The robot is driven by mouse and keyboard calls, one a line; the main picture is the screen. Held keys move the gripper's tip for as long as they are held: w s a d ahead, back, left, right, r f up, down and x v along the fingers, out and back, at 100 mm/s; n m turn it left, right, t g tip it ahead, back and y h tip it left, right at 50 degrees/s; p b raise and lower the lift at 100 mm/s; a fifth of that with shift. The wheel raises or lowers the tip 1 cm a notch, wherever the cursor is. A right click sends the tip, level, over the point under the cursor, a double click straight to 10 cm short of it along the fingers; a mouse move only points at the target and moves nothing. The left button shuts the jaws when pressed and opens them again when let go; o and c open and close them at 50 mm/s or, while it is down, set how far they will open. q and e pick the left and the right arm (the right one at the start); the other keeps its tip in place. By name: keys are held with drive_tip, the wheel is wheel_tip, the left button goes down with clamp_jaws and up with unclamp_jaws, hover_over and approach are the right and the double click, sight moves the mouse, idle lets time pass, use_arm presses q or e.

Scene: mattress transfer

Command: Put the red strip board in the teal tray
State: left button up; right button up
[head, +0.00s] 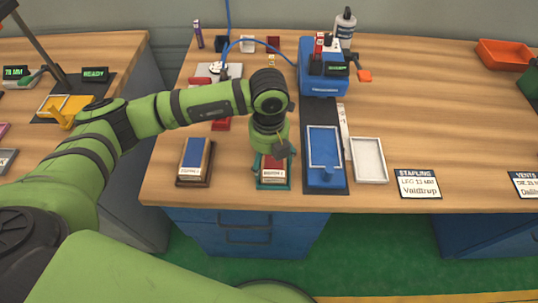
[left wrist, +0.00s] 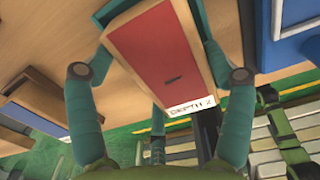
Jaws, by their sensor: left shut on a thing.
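The red strip board (left wrist: 160,52) is a wooden block with a red face and a white label at one end. My left gripper (left wrist: 160,78) is shut on it, with teal fingers on both sides. In the head view, the gripper (head: 273,152) points down over the teal tray (head: 259,186) at the table's front edge. The board (head: 265,165) shows partly beneath it and appears within the tray's outline. I cannot tell whether it rests on the tray floor. The gripper hides much of the board and tray. My right gripper is not in view.
A brown tray with a blue-topped board (head: 195,154) stands to the left. A blue device (head: 325,80) with a blue plate (head: 323,150) stands close on the right, beside a white tray (head: 369,160). Several small items lie behind. The right tabletop is mostly clear.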

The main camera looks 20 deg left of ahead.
sight(269, 157)
use_arm(q)
drive_tip(key=shift+f, duration=0.2)
drive_tip(key=o, duration=1.1)
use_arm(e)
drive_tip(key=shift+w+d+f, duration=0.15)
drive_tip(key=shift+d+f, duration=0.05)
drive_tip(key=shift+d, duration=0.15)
use_arm(q)
drive_tip(key=shift+r, duration=0.2)
wheel_tip(269, 157, up, 12)
drive_tip(key=b, duration=0.2)
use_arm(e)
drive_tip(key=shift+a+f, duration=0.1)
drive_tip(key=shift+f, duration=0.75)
